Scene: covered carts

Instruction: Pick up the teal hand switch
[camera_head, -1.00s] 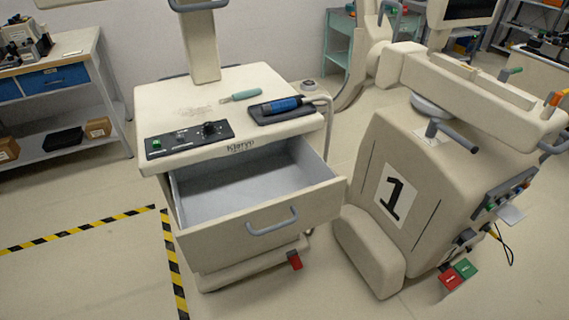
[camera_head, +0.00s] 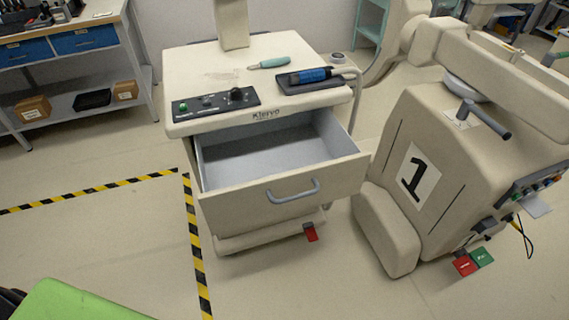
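A slim teal item (camera_head: 272,63) with a short pale tip lies on the flat beige top of the drawer cart (camera_head: 190,62), behind the control panel. It lies flat and nothing covers it. A blue and black cylinder (camera_head: 311,75) rests on a dark pad (camera_head: 292,87) just to its right and in front; a pale cable seems to run from it at the cart's right edge. Neither of my grippers is in view.
The cart's drawer (camera_head: 285,195) stands open toward me and is empty. A large beige machine marked 1 (camera_head: 440,140) stands close on the right. A green surface (camera_head: 75,305) is at the lower left. Floor left of the cart, with striped tape (camera_head: 195,245), is clear.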

